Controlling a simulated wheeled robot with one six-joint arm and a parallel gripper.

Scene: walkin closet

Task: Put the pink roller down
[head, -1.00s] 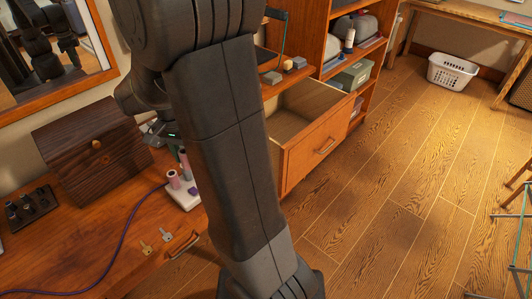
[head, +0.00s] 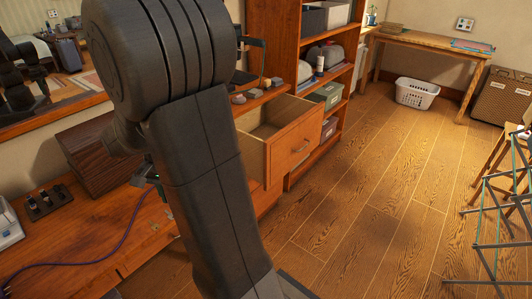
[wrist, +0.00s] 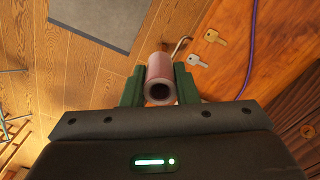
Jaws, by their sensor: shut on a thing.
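The pink roller (wrist: 160,72) is a hollow tube, seen end-on in the wrist view with its dark opening towards the camera. My gripper (wrist: 159,88) is shut on it, with one green finger on each side. The roller appears over the wooden floor beside the dresser top's edge; its height cannot be told. In the head view, only a small part of my gripper (head: 150,178) shows at the arm's left edge, and the roller is hidden.
Two keys (wrist: 215,37) and a purple cord (wrist: 251,40) lie on the dresser top. A dark wooden box (head: 95,155) and black tray (head: 48,200) stand there too. A drawer (head: 290,150) is pulled open right of my arm. Floor (head: 370,220) is clear.

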